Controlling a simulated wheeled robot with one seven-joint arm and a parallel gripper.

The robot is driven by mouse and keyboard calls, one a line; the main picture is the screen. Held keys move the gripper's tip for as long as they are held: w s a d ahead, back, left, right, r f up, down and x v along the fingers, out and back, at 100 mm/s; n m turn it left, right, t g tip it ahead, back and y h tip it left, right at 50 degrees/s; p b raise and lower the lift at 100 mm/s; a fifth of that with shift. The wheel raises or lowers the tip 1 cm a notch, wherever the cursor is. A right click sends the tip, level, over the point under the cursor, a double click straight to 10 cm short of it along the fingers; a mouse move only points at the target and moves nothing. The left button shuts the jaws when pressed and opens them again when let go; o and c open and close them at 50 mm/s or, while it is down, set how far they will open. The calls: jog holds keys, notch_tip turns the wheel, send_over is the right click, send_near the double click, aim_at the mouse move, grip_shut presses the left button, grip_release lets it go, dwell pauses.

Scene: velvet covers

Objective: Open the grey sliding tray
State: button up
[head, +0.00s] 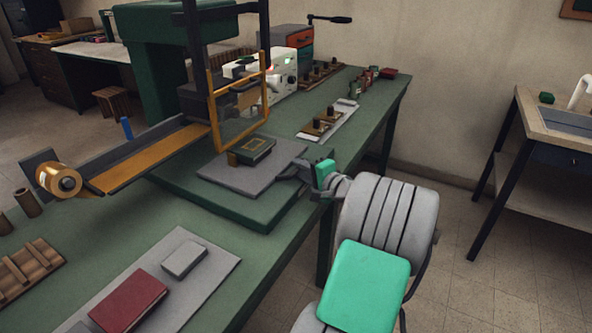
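The grey sliding tray (226,175) is a flat plate on the dark green base of a green press on the bench. A small dark green cover (256,151) with a gold frame design lies on it, under the press head. My gripper (296,174) is at the tray's right-hand edge, coming in from the right. Its fingers are small and dark here. I cannot tell whether they are open or shut, or whether they touch the tray. My own wrist hides part of the base's right side.
A yellow guard frame (241,108) stands over the tray's far side. A gold foil roll (59,181) sits at left. A grey board with a red book (130,302) and a grey block (184,259) lies in front.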

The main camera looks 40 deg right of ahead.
jog(key=shift+w, duration=0.35)
jog(key=shift+c, duration=0.2)
grip_shut()
jog(key=shift+a, duration=0.1)
jog(key=shift+f, duration=0.15)
dwell(0.7)
